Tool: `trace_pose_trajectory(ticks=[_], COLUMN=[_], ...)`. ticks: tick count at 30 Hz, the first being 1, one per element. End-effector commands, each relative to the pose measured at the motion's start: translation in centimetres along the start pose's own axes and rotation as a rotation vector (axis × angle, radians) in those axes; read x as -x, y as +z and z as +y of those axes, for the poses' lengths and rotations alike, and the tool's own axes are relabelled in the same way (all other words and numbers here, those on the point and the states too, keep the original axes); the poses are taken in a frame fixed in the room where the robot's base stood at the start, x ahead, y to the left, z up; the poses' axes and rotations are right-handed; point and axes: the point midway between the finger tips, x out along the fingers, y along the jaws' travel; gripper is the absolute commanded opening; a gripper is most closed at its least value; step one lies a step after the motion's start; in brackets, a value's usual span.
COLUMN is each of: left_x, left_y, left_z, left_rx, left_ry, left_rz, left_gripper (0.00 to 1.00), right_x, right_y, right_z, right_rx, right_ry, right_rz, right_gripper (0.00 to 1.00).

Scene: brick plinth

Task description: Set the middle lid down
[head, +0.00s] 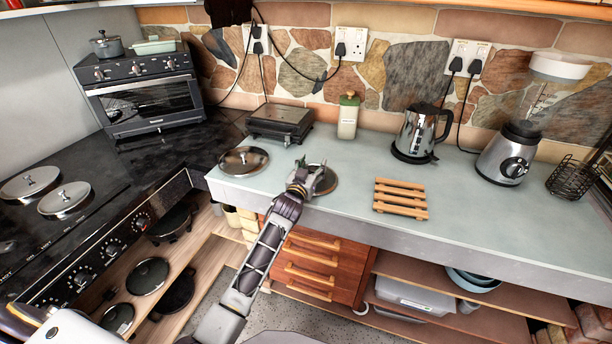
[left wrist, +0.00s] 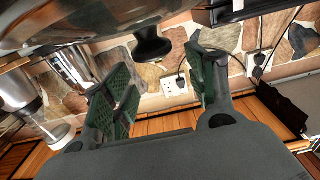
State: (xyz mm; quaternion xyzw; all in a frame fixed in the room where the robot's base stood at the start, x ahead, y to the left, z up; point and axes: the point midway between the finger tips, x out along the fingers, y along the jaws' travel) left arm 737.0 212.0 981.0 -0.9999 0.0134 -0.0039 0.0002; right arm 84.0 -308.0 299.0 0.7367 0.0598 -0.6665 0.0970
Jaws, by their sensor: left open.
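A round steel lid (head: 327,181) with a dark rim lies on the grey-green counter (head: 440,200) near its front edge. My left gripper (head: 306,174) is over its left part and hides some of it. In the left wrist view, which looks upside down, the lid (left wrist: 90,22) fills the top and its black knob (left wrist: 152,44) points towards my left gripper (left wrist: 163,68). The fingers are apart, with the knob showing between them and no clear contact. Another similar lid (head: 244,160) lies to the left on the counter. My right gripper is not in view.
A wooden slatted rack (head: 401,197) lies to the right, with a kettle (head: 418,132) and blender (head: 506,153) beyond. A dark grill (head: 280,122) and a bottle (head: 348,116) stand behind. Counter between lid and rack is clear.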

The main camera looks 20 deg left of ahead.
Motion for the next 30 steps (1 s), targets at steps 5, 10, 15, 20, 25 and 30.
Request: trace_pose_trajectory(ticks=[5, 10, 15, 20, 25, 30], left_x=[0.1, 1.3, 2.8, 4.2, 5.8, 7.3], left_y=[0.2, 0.0, -0.3, -0.5, -0.6, -0.6], left_z=[0.1, 0.0, 0.0, 0.0, 0.0, 0.0], left_rx=[0.001, 0.001, 0.001, 0.000, 0.000, 0.001], left_ry=[0.000, 0.000, 0.000, 0.000, 0.000, 0.000], left_rz=[-0.020, -0.015, -0.011, -0.008, -0.006, -0.007], left_gripper=[0.57, 0.57, 0.57, 0.57, 0.57, 0.57], right_x=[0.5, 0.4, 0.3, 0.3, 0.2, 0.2], right_y=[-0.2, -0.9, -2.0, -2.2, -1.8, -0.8], right_z=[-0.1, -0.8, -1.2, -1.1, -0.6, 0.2], right_rx=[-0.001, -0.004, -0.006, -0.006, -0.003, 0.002], right_ry=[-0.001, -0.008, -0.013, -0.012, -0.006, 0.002], right_rz=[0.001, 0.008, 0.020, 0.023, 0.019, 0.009], right_gripper=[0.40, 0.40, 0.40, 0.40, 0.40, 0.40])
